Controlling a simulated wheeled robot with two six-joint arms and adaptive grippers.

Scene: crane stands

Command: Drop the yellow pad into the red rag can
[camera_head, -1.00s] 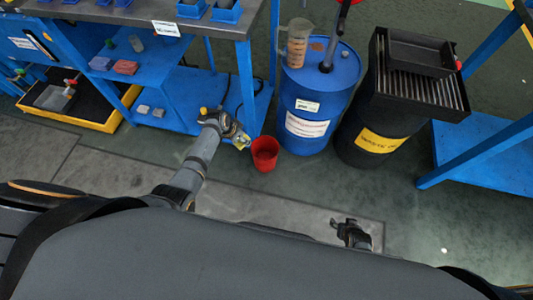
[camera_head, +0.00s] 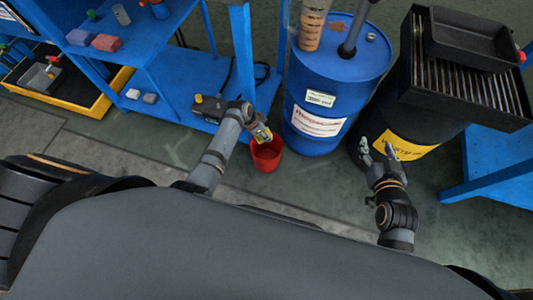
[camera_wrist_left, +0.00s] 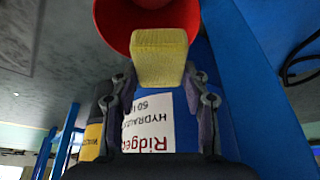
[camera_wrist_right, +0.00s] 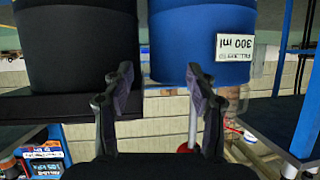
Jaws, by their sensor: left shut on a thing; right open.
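The red rag can (camera_head: 267,155) stands on the floor in front of the blue drum. My left gripper (camera_head: 261,133) is at the can's upper left edge in the head view. It is shut on the yellow pad (camera_wrist_left: 159,57), which sticks out past the fingertips. In the left wrist view the pad overlaps the red can's opening (camera_wrist_left: 112,28); I cannot tell whether it is below the rim. My right gripper (camera_head: 377,150) is open and empty, in front of the black drum. In its wrist view the fingers (camera_wrist_right: 160,85) stand apart with nothing between them.
The blue drum (camera_head: 330,75) stands right behind the can. The black drum (camera_head: 410,135) with a grate and tray on top is to its right. A blue shelf unit (camera_head: 190,72) is at the left, close to my left arm. Floor is free between me and the drums.

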